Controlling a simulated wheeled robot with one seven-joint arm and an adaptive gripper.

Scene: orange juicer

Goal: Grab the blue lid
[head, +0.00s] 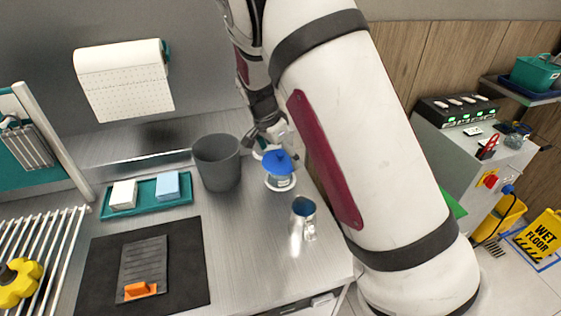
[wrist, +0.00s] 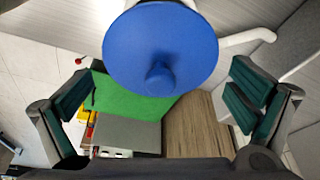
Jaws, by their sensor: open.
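The blue lid (head: 277,162) is a round disc with a small knob. In the head view it sits on top of a clear and white jar (head: 280,183) on the steel counter. In the wrist view the lid (wrist: 160,48) fills the upper middle, its knob facing the camera. My gripper (head: 272,143) is at the lid, just behind it in the head view. In the wrist view its two dark green finger pads (wrist: 160,108) are spread wide, one on each side below the lid. Nothing is between them in their grip.
A grey bin (head: 217,162) stands left of the lid. A metal jug (head: 303,217) stands in front of it to the right. A teal tray (head: 175,203) with two sponges and a black mat (head: 104,268) lie further left. My arm covers the counter's right side.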

